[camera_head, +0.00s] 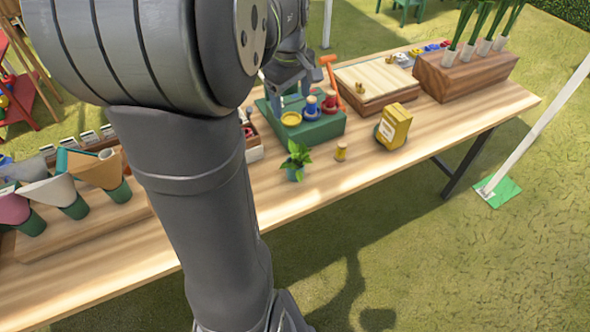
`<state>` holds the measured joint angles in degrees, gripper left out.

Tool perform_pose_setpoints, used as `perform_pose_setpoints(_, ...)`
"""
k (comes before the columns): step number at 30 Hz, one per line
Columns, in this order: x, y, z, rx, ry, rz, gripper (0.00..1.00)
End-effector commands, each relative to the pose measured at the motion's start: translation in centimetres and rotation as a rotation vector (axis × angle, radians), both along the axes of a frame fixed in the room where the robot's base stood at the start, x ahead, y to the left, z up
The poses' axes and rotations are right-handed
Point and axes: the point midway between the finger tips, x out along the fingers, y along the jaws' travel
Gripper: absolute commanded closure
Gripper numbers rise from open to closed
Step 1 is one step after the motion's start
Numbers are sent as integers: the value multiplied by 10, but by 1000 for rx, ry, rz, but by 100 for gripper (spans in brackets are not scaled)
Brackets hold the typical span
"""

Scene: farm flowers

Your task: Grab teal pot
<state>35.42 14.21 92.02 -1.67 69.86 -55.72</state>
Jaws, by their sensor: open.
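A small teal pot (295,175) with a green leafy plant (298,155) stands upright on the wooden table, near its front edge. My gripper (290,92) is open, behind the pot in the picture and over the green box. It is apart from the pot. My own arm hides part of the gripper's surroundings, and the gap between the fingers is small in this view.
The green box (322,132) carries red and blue spools and a yellow dish (291,119). A small yellow spool (340,151) and a yellow box (394,126) stand right of the pot. Wrapped cones (60,190) stand left.

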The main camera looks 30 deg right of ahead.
Motion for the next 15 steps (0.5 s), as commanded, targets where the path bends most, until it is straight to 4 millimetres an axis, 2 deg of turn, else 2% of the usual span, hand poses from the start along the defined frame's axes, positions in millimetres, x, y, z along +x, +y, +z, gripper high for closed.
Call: perform_pose_setpoints(15,-9,13,-63,18,-121,-1002,24)
